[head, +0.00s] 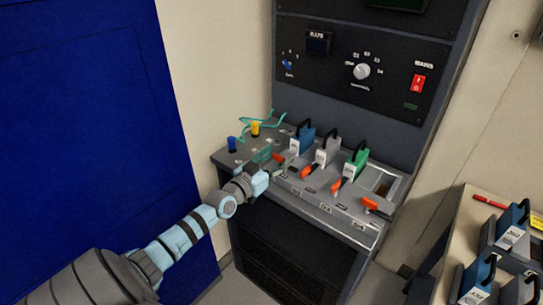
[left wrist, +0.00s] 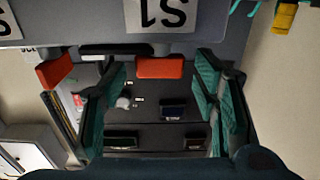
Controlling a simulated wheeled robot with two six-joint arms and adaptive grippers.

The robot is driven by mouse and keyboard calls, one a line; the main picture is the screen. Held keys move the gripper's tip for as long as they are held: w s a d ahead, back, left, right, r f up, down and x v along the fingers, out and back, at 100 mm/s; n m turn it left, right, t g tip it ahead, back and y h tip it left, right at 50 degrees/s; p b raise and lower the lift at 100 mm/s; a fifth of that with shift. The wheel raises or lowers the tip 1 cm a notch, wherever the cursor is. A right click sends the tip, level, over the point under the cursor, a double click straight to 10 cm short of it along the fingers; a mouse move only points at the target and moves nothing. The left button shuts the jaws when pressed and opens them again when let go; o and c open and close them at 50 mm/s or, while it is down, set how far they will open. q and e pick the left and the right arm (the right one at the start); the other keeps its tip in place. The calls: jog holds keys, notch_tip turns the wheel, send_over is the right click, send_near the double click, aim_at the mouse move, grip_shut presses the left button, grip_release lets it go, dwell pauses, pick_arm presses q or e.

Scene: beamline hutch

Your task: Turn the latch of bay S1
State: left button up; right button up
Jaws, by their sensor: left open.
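The S1 latch is an orange-red lever (head: 278,157) at the left end of the latch row, in front of a blue module (head: 302,137) with a black handle. In the left wrist view, the orange latch (left wrist: 160,68) lies between my fingers, below an upside-down S1 label (left wrist: 164,13). My left gripper (head: 273,165) is open at this latch, with teal finger pads on both sides of it in the left wrist view (left wrist: 160,82). I cannot tell whether a pad touches it. My right gripper is in neither view.
More orange latches (head: 308,171) follow to the right, with a grey module (head: 327,151), a green module (head: 355,162) and an empty bay (head: 383,184). Blue (head: 232,144) and yellow (head: 255,128) connectors stand left. A side table (head: 458,232) with modules stands right.

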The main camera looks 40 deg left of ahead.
pick_arm(q)
jog(key=shift+s+d+r+n+g+y+p, duration=0.15)
jog(key=shift+n+y+p, duration=0.45)
jog(key=shift+p, duration=1.05)
jog(key=shift+w+d+r+n+g+y+p, duration=0.1)
jog(key=shift+r+n+y+p, duration=0.25)
jog(key=shift+y+p, duration=0.95)
jog(key=shift+s+d+r+n+g+y+p, duration=0.15)
jog(key=shift+n+y+p, duration=0.25)
jog(key=shift+p, duration=1.65)
jog(key=a+f+p+v, duration=0.1)
jog(key=p+v, duration=0.1)
jog(key=v, duration=1.1)
jog(key=s+d+f+g+h+b, duration=0.1)
jog(key=s+f+b, duration=0.1)
jog(key=f, duration=0.7)
jog(key=s+d+f+m+g+h+b, duration=0.1)
jog(key=f+b, duration=0.3)
jog(key=f, duration=0.5)
jog(key=s+d+f+m+g+b, duration=0.1)
jog(key=s+f+b, duration=0.3)
jog(key=f, duration=0.5)
jog(key=shift+d+g+h, duration=0.4)
jog(key=shift+g, duration=0.5)
jog(key=shift+s, duration=0.1)
